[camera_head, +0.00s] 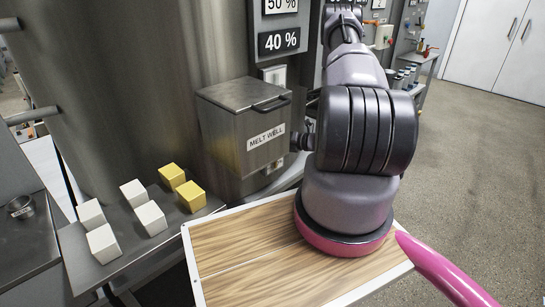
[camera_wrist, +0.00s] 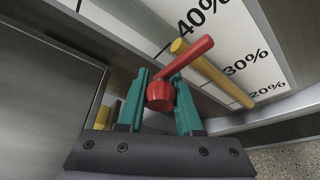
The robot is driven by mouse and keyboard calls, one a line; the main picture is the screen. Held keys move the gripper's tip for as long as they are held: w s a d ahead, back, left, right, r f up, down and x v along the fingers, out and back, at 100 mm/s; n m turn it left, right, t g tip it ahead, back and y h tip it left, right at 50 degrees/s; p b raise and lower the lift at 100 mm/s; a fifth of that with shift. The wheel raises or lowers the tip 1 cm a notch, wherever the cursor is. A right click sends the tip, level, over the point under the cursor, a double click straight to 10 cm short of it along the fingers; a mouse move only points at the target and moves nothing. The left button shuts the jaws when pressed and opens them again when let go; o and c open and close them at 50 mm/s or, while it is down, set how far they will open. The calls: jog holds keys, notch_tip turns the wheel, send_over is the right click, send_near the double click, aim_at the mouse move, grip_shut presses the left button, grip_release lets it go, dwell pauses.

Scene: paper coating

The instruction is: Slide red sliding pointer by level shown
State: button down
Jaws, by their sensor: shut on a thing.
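The red sliding pointer (camera_wrist: 161,97) has a round knob and a bar that reaches across a yellow rod (camera_wrist: 215,72) beside a white percentage scale (camera_wrist: 252,58). In the wrist view the bar's end lies between the 40% and 30% labels, nearer 40%; the exact reading is unclear. My gripper (camera_wrist: 160,76) has its teal fingers on both sides of the knob, shut on it. In the head view my arm hides the gripper and pointer; a 40 % plate (camera_head: 279,41) shows below a partly cut 50 % plate (camera_head: 281,6).
A metal box labelled MELT WELL (camera_head: 245,125) stands left of my arm. White blocks (camera_head: 103,243) and yellow blocks (camera_head: 190,195) sit on a metal shelf at left. A wooden board (camera_head: 245,245) lies in front. Open floor (camera_head: 470,170) is at right.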

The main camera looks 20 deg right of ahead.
notch_tip(320, 180, up, 5)
jog(key=shift+d+f, duration=0.1)
dwell(0.4)
jog(key=c, duration=0.6)
grip_release()
jog(key=v, duration=1.1)
